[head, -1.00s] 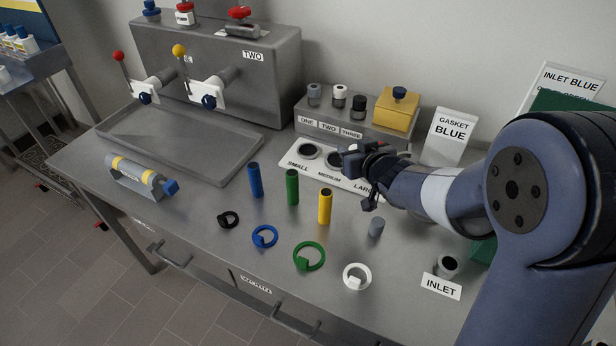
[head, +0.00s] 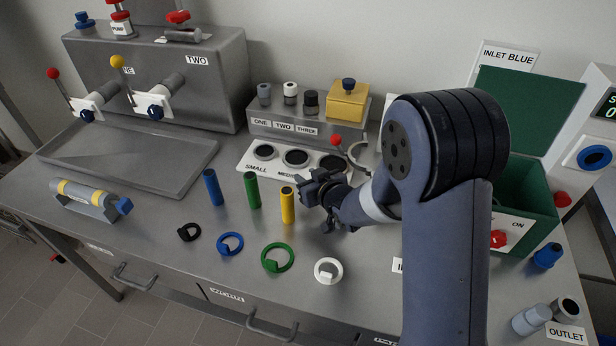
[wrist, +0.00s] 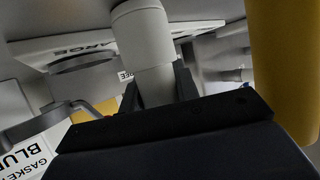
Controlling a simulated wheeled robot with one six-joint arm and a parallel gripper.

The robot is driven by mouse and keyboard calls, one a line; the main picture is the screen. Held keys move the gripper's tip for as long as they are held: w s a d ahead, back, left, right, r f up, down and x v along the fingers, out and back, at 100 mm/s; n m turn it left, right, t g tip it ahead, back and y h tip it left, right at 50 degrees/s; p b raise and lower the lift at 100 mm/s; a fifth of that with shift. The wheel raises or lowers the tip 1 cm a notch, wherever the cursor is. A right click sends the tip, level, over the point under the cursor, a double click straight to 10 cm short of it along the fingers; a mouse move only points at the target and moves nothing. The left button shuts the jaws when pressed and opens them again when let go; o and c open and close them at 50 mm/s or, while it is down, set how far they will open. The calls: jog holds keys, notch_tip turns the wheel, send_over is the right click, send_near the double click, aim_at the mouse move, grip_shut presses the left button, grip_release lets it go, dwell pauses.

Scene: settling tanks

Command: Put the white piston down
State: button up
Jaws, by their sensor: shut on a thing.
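My gripper (head: 322,192) is just right of the upright yellow cylinder (head: 288,205), low over the workbench. In the wrist view, its dark fingers (wrist: 157,88) are shut on the white piston (wrist: 147,42), a pale cylinder with a wider end beyond the fingers. The head view does not clearly show the held piston, and I cannot tell whether it touches the bench. The yellow cylinder also stands very close on the right of the wrist view (wrist: 283,65).
Green (head: 252,190) and blue (head: 213,187) cylinders stand left of the yellow one. Black, blue, green and white rings (head: 328,270) lie in front. The plate with round holes (head: 250,168) and the labelled rack (head: 262,128) are behind. Bare bench lies between cylinders and rings.

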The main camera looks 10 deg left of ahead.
jog(key=shift+f, duration=0.15)
jog(key=o, duration=1)
